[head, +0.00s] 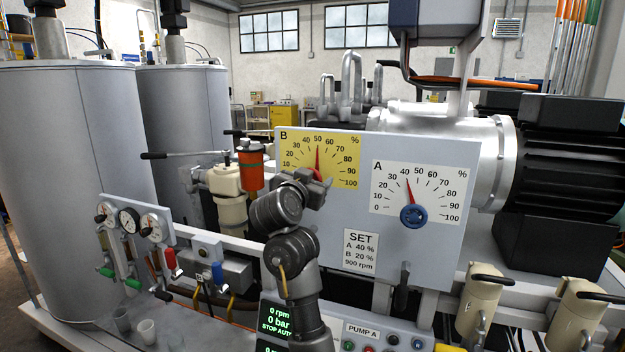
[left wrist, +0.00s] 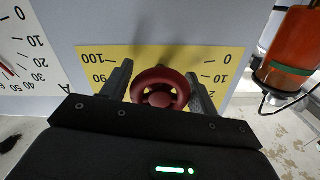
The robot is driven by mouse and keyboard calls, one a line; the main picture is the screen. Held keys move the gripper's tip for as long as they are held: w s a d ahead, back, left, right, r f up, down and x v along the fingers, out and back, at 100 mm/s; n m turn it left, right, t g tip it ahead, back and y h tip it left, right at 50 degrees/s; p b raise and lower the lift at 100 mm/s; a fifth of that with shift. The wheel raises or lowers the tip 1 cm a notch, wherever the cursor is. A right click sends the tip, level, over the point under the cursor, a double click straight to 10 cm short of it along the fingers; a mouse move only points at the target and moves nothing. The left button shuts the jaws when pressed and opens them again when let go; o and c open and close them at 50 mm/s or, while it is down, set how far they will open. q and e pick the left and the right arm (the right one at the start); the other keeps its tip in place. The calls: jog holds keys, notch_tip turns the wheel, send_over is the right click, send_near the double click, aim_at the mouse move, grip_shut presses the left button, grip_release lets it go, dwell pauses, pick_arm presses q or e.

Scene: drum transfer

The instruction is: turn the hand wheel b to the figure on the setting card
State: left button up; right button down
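Hand wheel b is a red wheel (left wrist: 160,89) in the middle of the yellow B dial (head: 345,163), which also shows upside down in the left wrist view (left wrist: 220,59). In the head view my left gripper (head: 314,184) hides most of the wheel. Its fingers stand on both sides of the rim and appear to touch it. The red B pointer (head: 317,160) points up at about 50. The setting card (head: 361,250) below reads A 40 %, B 20 %, 900 rpm. My right gripper is not in view.
The white A dial (head: 418,190) with its blue wheel (head: 413,216) is right of B, its pointer near 40. Below are the PUMP A buttons (head: 391,340) and a green-lettered display (head: 279,318).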

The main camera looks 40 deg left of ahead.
pick_arm(q)
jog(key=c, duration=0.6)
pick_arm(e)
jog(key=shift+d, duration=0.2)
pick_arm(q)
jog(key=shift+n, duration=0.4)
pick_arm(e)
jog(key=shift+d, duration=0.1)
pick_arm(q)
jog(key=shift+n, duration=5.5)
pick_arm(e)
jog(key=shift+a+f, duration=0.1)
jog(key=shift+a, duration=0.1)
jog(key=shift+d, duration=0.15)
